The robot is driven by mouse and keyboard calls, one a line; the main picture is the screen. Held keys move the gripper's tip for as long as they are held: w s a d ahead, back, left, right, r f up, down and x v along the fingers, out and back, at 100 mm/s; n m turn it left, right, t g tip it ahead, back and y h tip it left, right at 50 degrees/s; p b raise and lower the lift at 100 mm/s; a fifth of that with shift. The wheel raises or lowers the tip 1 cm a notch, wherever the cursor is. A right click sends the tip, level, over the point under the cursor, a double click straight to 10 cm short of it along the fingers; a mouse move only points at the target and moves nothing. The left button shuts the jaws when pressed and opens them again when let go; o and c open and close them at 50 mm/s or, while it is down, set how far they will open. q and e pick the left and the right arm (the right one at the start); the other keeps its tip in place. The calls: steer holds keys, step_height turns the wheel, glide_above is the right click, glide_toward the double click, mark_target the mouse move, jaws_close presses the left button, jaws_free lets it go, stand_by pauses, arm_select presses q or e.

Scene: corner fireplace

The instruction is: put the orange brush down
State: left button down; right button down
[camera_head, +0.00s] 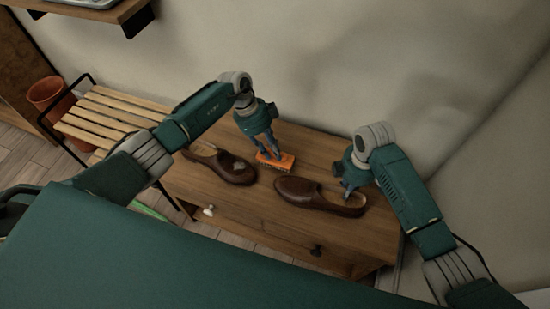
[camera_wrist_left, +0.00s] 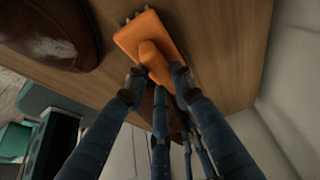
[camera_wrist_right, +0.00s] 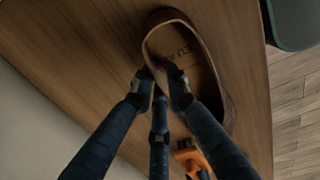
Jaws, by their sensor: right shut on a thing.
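The orange brush (camera_head: 275,162) is on the wooden cabinet top between two brown shoes, its bristles showing along one edge. My left gripper (camera_head: 262,147) is right above it. In the left wrist view the fingers (camera_wrist_left: 157,80) are apart on either side of the brush's raised knob (camera_wrist_left: 152,58), close to it. Whether they touch it is hard to see. My right gripper (camera_head: 347,192) is shut on the rim of the right brown shoe (camera_head: 305,192), also seen in the right wrist view (camera_wrist_right: 222,85). That shoe appears to rest on the top.
The left brown shoe (camera_head: 232,168) lies left of the brush. The wooden cabinet (camera_head: 365,235) has drawers with knobs and stands against the wall. A slatted bench (camera_head: 105,115) with a terracotta pot (camera_head: 45,92) is to its left. A shelf (camera_head: 95,12) hangs above left.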

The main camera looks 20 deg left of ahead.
arm_select(q)
step_height(320, 180, up, 9)
steer(key=shift+w+f, duration=0.1)
steer(key=w+d+r+n+t+y, duration=0.1)
steer(key=w+n+t, duration=0.2)
steer(key=w+n, duration=0.5)
steer(key=shift+n, duration=0.5)
steer(key=shift+w+f, duration=0.2)
steer(key=shift+f, duration=2.2)
steer(key=shift+w+f, duration=0.2)
steer(key=shift+f, duration=2.2)
steer(key=shift+d, duration=0.1)
steer(key=c, duration=1.5)
jaws_free()
steer(key=shift+f, duration=0.15)
